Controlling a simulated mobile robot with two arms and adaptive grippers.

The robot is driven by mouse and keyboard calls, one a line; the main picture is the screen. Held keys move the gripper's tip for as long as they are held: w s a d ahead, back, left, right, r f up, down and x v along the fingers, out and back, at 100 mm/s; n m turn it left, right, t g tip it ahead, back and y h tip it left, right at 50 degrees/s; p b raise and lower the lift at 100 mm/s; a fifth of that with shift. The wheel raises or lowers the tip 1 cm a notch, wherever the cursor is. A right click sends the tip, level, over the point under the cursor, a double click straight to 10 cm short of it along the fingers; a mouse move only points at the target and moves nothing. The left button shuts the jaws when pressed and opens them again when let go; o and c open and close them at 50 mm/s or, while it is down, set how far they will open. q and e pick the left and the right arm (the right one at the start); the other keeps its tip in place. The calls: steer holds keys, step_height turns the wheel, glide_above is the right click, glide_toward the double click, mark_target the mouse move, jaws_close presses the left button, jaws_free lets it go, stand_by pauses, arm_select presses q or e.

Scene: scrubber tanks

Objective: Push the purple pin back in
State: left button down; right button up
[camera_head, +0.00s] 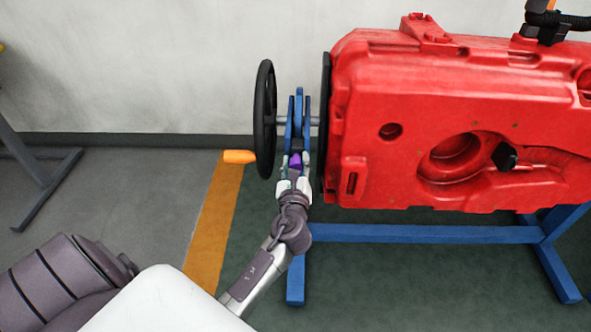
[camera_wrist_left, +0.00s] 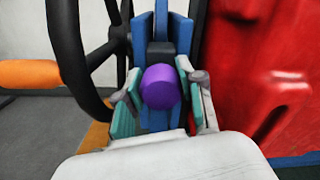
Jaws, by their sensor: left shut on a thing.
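The purple pin (camera_head: 295,161) sits low on the blue upright bracket (camera_head: 291,113), between the black handwheel and the red tank. In the left wrist view the purple pin (camera_wrist_left: 160,87) shows its round end facing the camera, in front of a dark block on the blue bracket. My left gripper (camera_head: 294,170) reaches up from below, with its fingers on both sides of the pin. In the left wrist view my left gripper (camera_wrist_left: 160,103) shows teal pads at the left and right of the pin, shut on it. How deep the pin sits is hidden. My right gripper is not in view.
A black handwheel (camera_head: 264,120) with an orange handle (camera_head: 239,157) stands close to the left of my gripper. The large red tank (camera_head: 460,110) is close on the right. A blue stand beam (camera_head: 420,234) runs below the tank. Open floor lies at the left.

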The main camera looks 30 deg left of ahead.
arm_select(q)
steer(key=shift+w+a+r, duration=0.1)
steer(key=shift+w+r, duration=0.05)
steer(key=c, duration=1.2)
jaws_free()
steer(key=o, duration=0.5)
steer(key=shift+w, duration=0.1)
steer(key=v, duration=1.2)
